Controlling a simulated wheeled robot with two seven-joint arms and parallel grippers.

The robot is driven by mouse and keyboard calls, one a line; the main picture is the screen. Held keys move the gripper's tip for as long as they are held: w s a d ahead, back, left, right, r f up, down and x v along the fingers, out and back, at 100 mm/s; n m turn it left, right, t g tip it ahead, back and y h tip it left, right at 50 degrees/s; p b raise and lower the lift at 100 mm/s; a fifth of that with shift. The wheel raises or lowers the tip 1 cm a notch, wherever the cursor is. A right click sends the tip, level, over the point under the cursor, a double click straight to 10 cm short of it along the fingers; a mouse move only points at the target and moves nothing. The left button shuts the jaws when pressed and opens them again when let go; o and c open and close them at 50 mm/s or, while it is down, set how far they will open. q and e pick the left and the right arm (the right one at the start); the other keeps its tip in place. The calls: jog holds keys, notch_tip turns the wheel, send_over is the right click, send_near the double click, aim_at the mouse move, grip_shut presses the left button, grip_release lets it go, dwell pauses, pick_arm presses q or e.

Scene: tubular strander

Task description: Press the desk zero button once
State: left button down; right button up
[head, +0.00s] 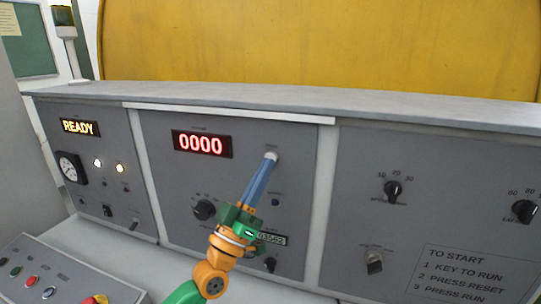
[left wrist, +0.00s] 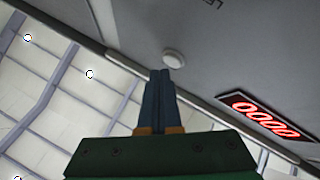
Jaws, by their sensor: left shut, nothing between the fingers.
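A white round button (head: 271,155) sits on the grey middle panel, right of a red display (head: 202,144) reading 0000. The small label above it is too small to read. My left gripper (head: 268,162) is shut and empty, its blue fingers pointing up the panel with their tips at the button. In the left wrist view the white button (left wrist: 174,59) lies just beyond the shut fingertips (left wrist: 161,73); I cannot tell whether they touch it. The display (left wrist: 259,116) shows to the right there. My right gripper is in neither view.
A small blue button (head: 276,203), a black knob (head: 204,210) and a counter (head: 272,240) are lower on the middle panel. The left panel has a lit READY sign (head: 79,127); the right panel has knobs (head: 393,190). A grey ledge (head: 300,102) runs above.

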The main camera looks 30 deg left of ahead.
pick_arm(q)
jog(key=shift+s, duration=0.15)
jog(key=s+p, duration=0.1)
jog(key=s, duration=0.1)
jog(key=s+d+p, duration=0.1)
jog(key=s, duration=0.1)
jog(key=shift+s+d, duration=0.1)
jog(key=shift+s, duration=0.3)
dwell(0.7)
